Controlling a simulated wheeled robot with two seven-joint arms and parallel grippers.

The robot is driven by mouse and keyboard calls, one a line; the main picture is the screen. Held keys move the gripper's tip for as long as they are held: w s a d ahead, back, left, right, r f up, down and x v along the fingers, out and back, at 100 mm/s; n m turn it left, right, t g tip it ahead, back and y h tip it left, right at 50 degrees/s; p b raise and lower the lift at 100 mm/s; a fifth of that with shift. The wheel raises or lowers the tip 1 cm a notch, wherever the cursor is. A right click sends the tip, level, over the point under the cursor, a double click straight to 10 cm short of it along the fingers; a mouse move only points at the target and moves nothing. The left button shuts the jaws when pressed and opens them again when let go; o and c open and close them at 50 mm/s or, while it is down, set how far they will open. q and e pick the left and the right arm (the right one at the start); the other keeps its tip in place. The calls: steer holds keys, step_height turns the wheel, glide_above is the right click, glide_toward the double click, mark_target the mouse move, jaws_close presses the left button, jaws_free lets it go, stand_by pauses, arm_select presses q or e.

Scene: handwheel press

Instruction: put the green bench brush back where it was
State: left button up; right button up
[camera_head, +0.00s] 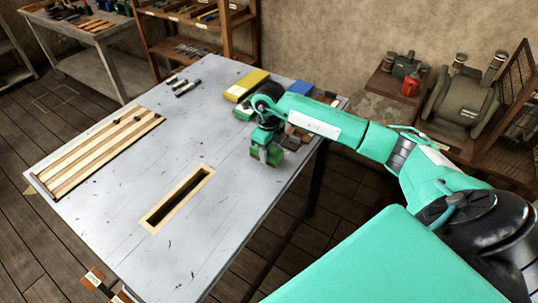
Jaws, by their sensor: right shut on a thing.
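My right gripper (265,142) reaches in from the right and points down over the right part of the grey table (200,120). It is shut on a small dark green thing, which I take to be the green bench brush (273,157). The brush is partly hidden by the fingers, and I cannot tell whether it touches the tabletop. My left gripper is not in view.
A yellow box (248,84), a blue thing (299,88) and small brown blocks (297,134) lie near my right gripper. A slatted wooden board (100,150) lies at the left. A wood-framed slot (177,199) opens in the table's front. The table's middle is clear.

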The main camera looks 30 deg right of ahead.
mark_target(269, 158)
step_height(269, 158, down, 3)
steer(key=shift+s+r+p, duration=0.1)
steer(key=shift+r+p, duration=0.1)
steer(key=shift+p, duration=0.15)
steer(key=shift+f, duration=0.3)
steer(key=shift+f, duration=0.1)
steer(key=o, duration=0.5)
steer(key=shift+f, duration=0.1)
steer(key=o, duration=0.5)
steer(key=shift+c, duration=0.2)
